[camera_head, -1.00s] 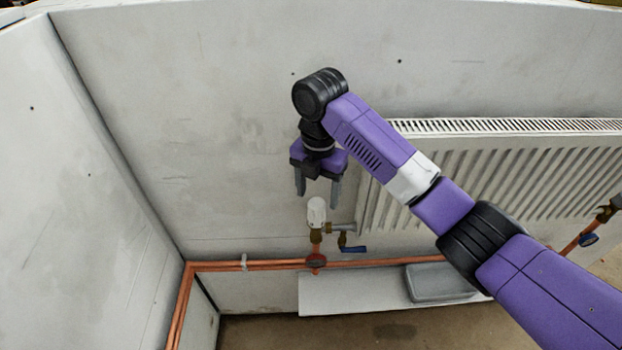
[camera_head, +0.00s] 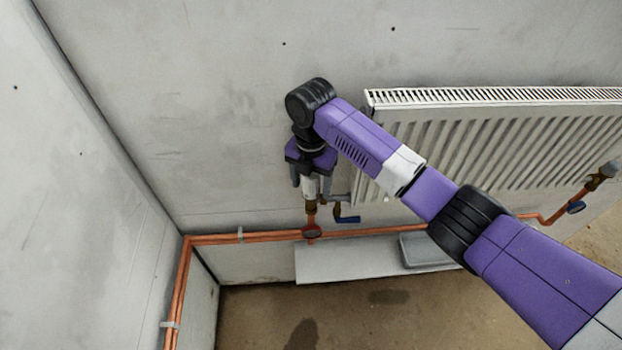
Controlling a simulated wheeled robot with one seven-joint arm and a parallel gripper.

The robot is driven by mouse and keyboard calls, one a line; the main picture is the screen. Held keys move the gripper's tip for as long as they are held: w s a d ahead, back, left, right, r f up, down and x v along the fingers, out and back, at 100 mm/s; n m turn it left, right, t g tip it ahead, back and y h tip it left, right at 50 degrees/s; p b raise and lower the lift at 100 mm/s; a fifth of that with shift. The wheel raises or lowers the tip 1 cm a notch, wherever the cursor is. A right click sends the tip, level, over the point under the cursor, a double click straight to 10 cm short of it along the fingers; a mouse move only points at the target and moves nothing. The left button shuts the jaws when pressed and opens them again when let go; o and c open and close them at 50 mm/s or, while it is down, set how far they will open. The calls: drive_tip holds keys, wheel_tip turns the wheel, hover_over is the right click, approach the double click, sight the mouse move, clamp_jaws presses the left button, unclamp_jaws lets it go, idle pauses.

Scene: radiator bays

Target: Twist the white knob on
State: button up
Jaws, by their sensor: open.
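The white knob (camera_head: 310,187) sits upright on a brass valve (camera_head: 311,207) at the lower left corner of the radiator. My gripper (camera_head: 310,184) points down directly over it, with one finger on each side of the knob. The jaws are open. The upper part of the knob is hidden by my gripper, and I cannot tell whether either finger touches it.
The ribbed white radiator (camera_head: 480,150) is close on the right. A blue lever (camera_head: 347,219) hangs just right of the valve. Copper pipes (camera_head: 265,236) run below along the wall. A grey tray (camera_head: 425,250) lies on a pale board (camera_head: 335,262). The left wall is clear.

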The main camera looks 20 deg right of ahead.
clamp_jaws()
drive_tip(key=shift+f, duration=0.2)
idle(0.4)
drive_tip(key=shift+s, duration=0.1)
drive_tip(key=shift+a+r+m+p, duration=0.1)
drive_tip(key=shift+r+m+p, duration=0.05)
drive_tip(key=shift+m+p, duration=0.95)
drive_tip(key=m+p, duration=0.3)
drive_tip(key=m, duration=0.1)
drive_tip(key=shift+s+m, duration=0.1)
drive_tip(key=shift+m, duration=0.2)
drive_tip(key=m+p, duration=0.2)
drive_tip(key=m, duration=0.2)
drive_tip(key=shift+a, duration=0.1)
drive_tip(key=shift+f+m, duration=0.25)
drive_tip(key=shift+m, duration=0.35)
